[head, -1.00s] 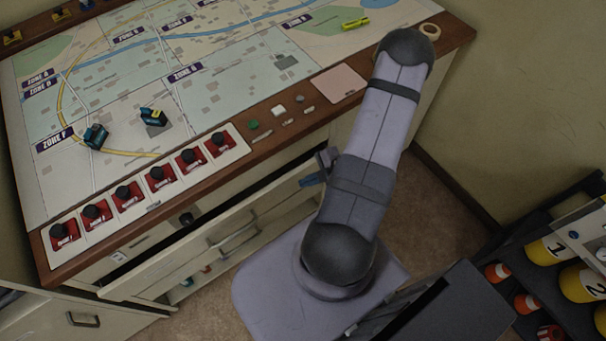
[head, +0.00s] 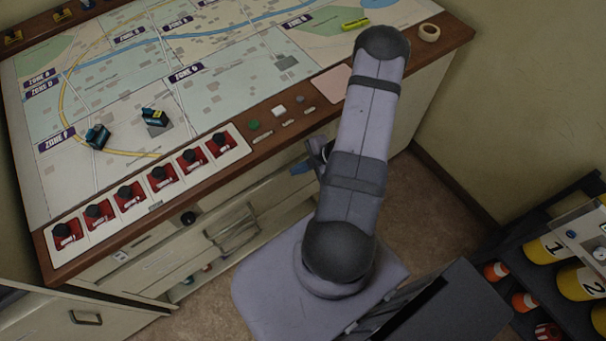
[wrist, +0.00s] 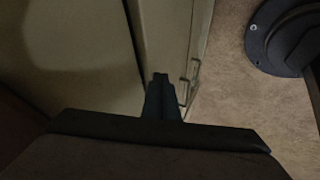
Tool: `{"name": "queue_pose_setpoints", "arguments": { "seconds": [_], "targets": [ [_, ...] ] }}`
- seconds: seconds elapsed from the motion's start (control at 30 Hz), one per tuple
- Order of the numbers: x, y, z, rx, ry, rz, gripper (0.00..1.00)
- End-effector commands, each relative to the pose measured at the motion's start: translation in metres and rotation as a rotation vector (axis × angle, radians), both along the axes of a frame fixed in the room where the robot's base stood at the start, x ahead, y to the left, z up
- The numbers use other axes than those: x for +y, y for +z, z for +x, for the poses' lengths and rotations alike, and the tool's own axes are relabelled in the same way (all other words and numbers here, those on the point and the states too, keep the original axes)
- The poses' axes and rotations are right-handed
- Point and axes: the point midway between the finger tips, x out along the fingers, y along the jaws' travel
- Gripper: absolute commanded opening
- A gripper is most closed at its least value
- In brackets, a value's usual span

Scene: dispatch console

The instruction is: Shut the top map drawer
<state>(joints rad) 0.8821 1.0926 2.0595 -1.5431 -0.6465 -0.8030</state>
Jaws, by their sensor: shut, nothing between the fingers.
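The top map drawer (head: 190,243) is in the cream cabinet under the map console in the head view. Its front now sits close against the cabinet; I cannot tell whether a small gap is left. Its wire handle (head: 233,229) faces out. My gripper (head: 300,168) is at the right end of the drawer front, partly hidden by my arm. In the wrist view my gripper (wrist: 162,80) is shut and empty, with its fingertips at the pale drawer front (wrist: 165,30). Whether they touch it is unclear.
The console top (head: 225,120) overhangs the drawers, with a row of red switches (head: 160,178) along its front edge. A separate cabinet (head: 80,318) stands at lower left. A dark shelf (head: 510,265) with yellow cylinders is at right. Brown floor lies between.

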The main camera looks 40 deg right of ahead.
Motion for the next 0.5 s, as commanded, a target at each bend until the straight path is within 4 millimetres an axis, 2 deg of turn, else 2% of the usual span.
{"name": "queue_pose_setpoints", "arguments": {
  "seconds": [0.33, 0.5],
  "targets": [
    [0.0, 0.0, -0.003, 0.001, -0.003, 0.001, 0.0],
    [-0.001, 0.0, -0.017, 0.002, -0.005, 0.002, 0.0]
  ]
}}
